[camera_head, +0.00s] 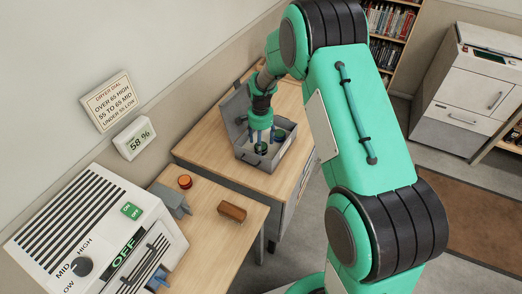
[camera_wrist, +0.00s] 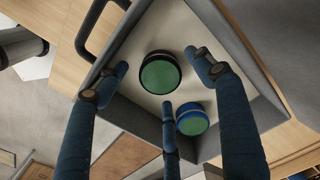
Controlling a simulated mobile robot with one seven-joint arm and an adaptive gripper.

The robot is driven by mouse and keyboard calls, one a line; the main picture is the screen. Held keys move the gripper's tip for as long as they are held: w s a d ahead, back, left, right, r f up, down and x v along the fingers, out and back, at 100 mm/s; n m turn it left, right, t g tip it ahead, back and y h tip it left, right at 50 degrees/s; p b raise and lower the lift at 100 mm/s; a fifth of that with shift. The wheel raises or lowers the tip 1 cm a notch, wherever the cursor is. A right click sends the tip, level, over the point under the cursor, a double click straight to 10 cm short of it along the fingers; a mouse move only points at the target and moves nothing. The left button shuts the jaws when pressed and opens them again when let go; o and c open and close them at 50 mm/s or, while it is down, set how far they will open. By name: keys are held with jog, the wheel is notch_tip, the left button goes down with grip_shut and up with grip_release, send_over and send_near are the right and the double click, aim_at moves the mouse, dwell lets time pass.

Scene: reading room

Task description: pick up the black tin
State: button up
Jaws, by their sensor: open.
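The black tin (camera_wrist: 160,73) has a green top and a dark side, and it stands upright in the open grey case (camera_head: 242,104). In the head view a green-topped tin that looks like it (camera_head: 261,148) shows just below my fingers. My gripper (camera_head: 262,137) is open and reaches down into the case. In the wrist view its three fingers (camera_wrist: 160,78) are spread around the black tin, with gaps between fingers and tin. A blue tin with a green top (camera_wrist: 192,120) stands beside it, close to one finger.
The case's walls and raised lid are close around my fingers. The case rests on a wooden desk (camera_head: 209,141). A nearer table holds a white dryer box (camera_head: 92,232), an orange-topped round item (camera_head: 185,181) and a brown block (camera_head: 232,212).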

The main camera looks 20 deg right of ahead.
jog(key=shift+f, duration=1.1)
jog(key=c, duration=1.3)
